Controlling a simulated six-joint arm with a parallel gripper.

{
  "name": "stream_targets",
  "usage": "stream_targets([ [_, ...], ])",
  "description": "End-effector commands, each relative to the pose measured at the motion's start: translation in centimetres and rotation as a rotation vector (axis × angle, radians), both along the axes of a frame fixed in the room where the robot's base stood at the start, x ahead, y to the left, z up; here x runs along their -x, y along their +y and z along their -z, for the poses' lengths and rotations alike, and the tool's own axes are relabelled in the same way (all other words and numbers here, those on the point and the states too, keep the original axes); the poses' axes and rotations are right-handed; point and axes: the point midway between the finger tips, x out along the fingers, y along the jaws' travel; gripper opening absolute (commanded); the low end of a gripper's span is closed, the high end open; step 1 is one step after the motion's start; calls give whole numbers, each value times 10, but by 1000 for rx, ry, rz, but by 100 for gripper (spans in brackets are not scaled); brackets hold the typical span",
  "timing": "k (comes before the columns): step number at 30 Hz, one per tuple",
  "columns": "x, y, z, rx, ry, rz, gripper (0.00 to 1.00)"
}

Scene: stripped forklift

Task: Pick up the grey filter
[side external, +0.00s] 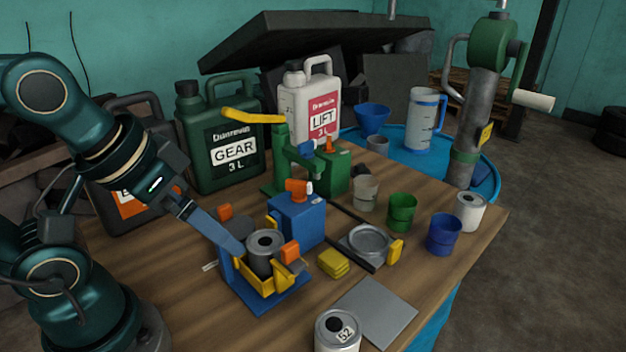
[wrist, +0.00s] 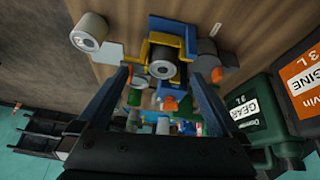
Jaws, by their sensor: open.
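The grey filter (side external: 264,243) is a short dark cylinder with a paler top and a dark centre hole. It stands upright in a blue and yellow holder (side external: 284,300) with orange parts at its sides. The filter (wrist: 163,69) is also near the middle of the wrist view, with the holder (wrist: 172,26) around it. My gripper (side external: 240,250) comes in from the left in the side view, its visible finger close beside the filter. In the wrist view my gripper (wrist: 158,73) has its two fingers spread apart, one on either side of the filter.
A blue block with an orange knob (side external: 298,222) stands right behind the holder. A green press (side external: 278,150) with a yellow lever and several jugs stand farther back. A yellow block (side external: 333,263), a round grey dish (side external: 366,241) and a white can (side external: 337,335) are to the right.

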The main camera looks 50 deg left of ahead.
Motion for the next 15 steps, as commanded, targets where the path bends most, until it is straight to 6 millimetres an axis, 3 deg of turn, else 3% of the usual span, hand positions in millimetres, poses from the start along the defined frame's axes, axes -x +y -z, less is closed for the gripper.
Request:
stream_targets([
  [9,-28,2,-18,276,89,-598,100],
  [15,-60,6,-8,385,217,-1030,100],
])
